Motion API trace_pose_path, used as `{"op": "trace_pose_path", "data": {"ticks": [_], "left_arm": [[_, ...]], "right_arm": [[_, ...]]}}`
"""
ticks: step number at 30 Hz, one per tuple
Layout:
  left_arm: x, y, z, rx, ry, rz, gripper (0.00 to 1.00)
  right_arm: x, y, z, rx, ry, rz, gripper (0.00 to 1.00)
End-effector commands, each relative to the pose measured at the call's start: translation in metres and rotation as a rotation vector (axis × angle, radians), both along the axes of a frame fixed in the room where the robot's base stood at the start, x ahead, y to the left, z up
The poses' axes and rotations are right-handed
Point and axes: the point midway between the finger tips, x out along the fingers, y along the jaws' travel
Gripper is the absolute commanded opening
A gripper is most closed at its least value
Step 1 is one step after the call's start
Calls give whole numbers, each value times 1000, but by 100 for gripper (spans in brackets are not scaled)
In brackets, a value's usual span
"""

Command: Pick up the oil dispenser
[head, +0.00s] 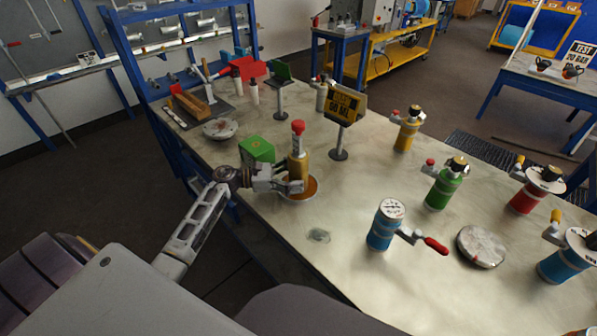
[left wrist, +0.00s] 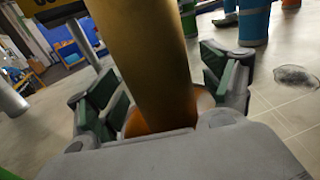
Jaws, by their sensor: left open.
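The oil dispenser (head: 298,165) is an amber bottle with a red top. It stands upright on a round orange dish (head: 312,188) near the table's left edge. My left gripper (head: 299,185) is open around the dispenser's lower part, reaching in from the left. In the left wrist view the amber body (left wrist: 152,60) rises between the two green-padded fingers, and a small gap shows on its right side. Whether the left finger touches it I cannot tell. My right gripper is not in view.
A green box (head: 257,151) stands close behind my left gripper. A yellow sign (head: 346,105) on a stand is just right of the dispenser. A blue vessel (head: 384,226) with a red-handled crank stands nearer the front.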

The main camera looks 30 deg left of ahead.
Motion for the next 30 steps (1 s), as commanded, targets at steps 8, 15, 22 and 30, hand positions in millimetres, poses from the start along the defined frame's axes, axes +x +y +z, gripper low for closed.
{"op": "trace_pose_path", "data": {"ticks": [8,15,22,30], "left_arm": [[5,-7,0,1,1,1,81],[5,-7,0,1,1,0,81],[4,-7,0,1,1,0,63],[4,-7,0,1,1,0,28]], "right_arm": [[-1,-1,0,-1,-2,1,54],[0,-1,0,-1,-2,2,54],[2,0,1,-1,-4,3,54],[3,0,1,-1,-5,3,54]]}}
